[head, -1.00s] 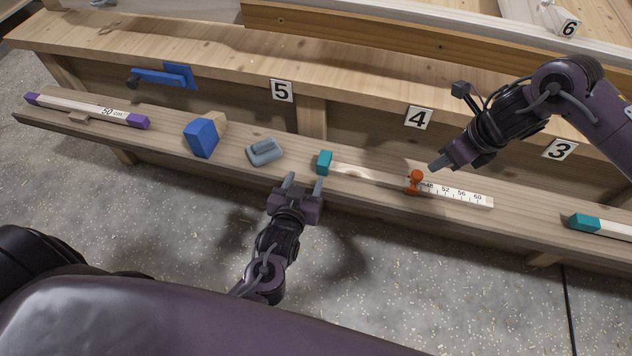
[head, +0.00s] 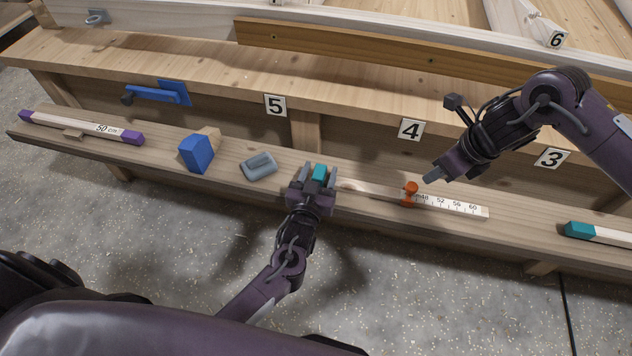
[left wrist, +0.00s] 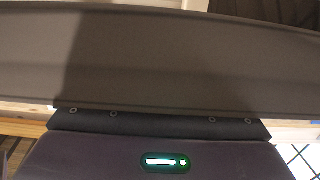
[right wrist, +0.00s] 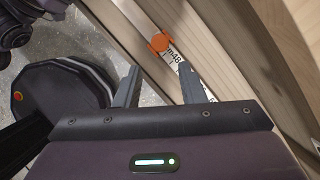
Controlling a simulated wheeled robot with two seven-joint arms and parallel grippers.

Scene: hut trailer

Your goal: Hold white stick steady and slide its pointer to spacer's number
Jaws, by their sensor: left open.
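The white stick (head: 375,191) lies on the wooden ledge, with a teal end block (head: 320,172) at its left and printed numbers at its right. The orange pointer (head: 410,190) sits on it just left of the 48 mark; it also shows in the right wrist view (right wrist: 158,43). The spacer (head: 75,125), a pale bar with purple ends, reads "50 cm" at far left. My left gripper (head: 318,171) is open, its fingers on either side of the teal block. My right gripper (head: 430,178) is open and empty, just right of and above the pointer; its parted fingers show in the right wrist view (right wrist: 158,85).
A blue block (head: 196,154) and a grey-blue item (head: 258,166) lie on the ledge left of my left gripper. Another teal-ended stick (head: 580,230) lies at right. A blue clamp-like tool (head: 155,94) is by the back board. The left wrist view is mostly a dark surface.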

